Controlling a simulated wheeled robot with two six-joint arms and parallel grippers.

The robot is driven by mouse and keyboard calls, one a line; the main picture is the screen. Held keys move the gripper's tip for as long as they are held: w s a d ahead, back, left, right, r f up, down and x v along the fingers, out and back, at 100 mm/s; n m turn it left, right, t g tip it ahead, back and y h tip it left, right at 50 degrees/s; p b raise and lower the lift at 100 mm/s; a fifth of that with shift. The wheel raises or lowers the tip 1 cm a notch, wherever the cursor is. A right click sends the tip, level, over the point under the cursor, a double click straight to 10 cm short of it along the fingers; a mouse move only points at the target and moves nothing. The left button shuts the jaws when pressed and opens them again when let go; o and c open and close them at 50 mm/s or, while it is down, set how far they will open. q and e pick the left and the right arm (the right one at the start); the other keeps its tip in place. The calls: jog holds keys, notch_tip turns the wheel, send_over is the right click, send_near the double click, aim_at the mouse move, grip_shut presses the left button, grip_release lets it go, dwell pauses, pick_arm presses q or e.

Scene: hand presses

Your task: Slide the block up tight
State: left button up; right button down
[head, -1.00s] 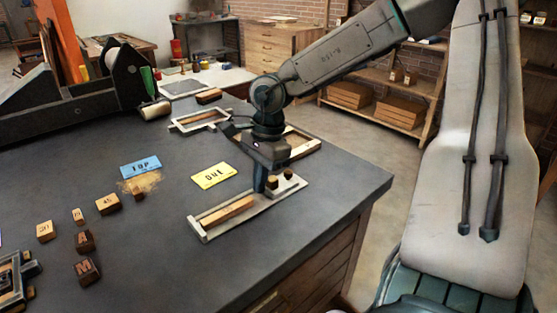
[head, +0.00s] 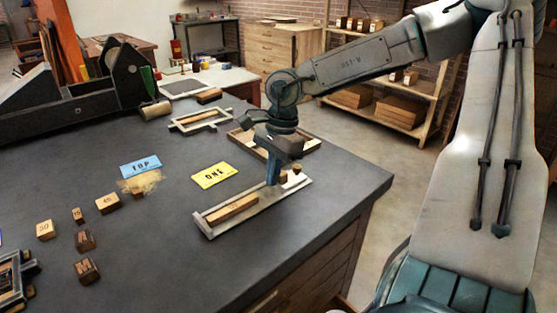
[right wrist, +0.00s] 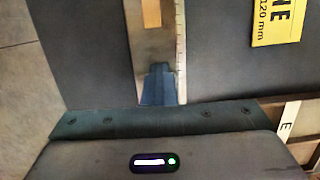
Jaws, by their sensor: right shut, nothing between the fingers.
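A narrow metal tray (head: 215,232) lies on the grey bench top near its front right edge. A long light wooden block (head: 231,208) lies in its left part. My right gripper (head: 272,180) points down at the right part of the tray, its fingers shut and empty. In the right wrist view the fingertips (right wrist: 158,72) are over the tray's bare floor (right wrist: 154,45). The block's end (right wrist: 151,14) shows ahead of them, with a gap between. My left gripper is not in view.
Two small knobs or pieces, one at the tray's right end (head: 296,169), sit beside the fingers. A yellow ONE card (head: 212,175) and a blue TOP card (head: 141,167) lie to the left. A wooden frame tray (head: 306,146) is behind the gripper.

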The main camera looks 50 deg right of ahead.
jog(key=shift+d, duration=0.15)
dwell(0.5)
jog(key=c, duration=1.2)
grip_release()
jog(key=shift+c, duration=0.2)
jog(key=shift+r, duration=0.1)
notch_tip(320, 180, up, 7)
jog(key=p, duration=0.4)
